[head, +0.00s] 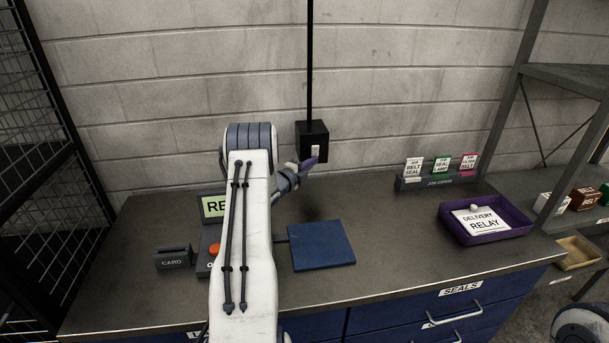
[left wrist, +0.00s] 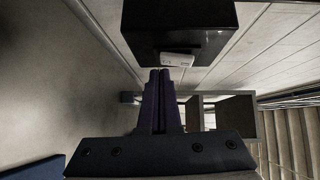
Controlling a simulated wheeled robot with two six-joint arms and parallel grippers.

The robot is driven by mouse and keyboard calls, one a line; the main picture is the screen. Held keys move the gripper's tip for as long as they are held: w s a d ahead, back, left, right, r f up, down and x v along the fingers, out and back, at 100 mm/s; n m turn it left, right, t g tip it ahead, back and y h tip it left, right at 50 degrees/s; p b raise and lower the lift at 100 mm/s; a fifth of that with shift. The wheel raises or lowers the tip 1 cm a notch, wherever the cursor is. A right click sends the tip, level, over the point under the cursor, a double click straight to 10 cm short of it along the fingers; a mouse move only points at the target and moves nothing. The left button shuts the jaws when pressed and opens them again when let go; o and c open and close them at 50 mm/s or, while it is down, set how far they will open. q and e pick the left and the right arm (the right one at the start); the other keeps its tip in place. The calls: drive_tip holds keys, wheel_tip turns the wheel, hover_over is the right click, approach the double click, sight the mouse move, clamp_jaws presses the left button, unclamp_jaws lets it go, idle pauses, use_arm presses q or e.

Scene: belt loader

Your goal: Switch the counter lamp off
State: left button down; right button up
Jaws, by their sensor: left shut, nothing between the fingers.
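A black switch box (head: 311,131) is on the wall behind the counter, with a black conduit (head: 309,60) rising from it. A small white switch (head: 315,151) is on its front. My left gripper (head: 312,162) has its purple fingers shut and empty, tips just below the switch. In the left wrist view the black box (left wrist: 175,25) fills the top, and the white switch (left wrist: 177,60) is just beyond the closed fingertips (left wrist: 160,73). I cannot tell if they touch it. No lamp head shows. My right gripper is not in view.
The counter (head: 400,240) holds a card reader (head: 174,257), a green-labelled panel (head: 213,205), a blue mat (head: 321,245), a card holder (head: 437,181) and a purple tray (head: 487,233) with a delivery relay card (head: 480,219). Shelving stands at right; a mesh rack (head: 35,150) at left.

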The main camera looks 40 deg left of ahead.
use_arm(q)
drive_tip(key=s+d+f+b, duration=0.1)
drive_tip(key=s+d+b, duration=0.2)
drive_tip(key=s, duration=0.9)
drive_tip(key=shift+f+b, duration=0.3)
drive_tip(key=shift+b, duration=0.5)
drive_tip(key=shift+s, duration=0.1)
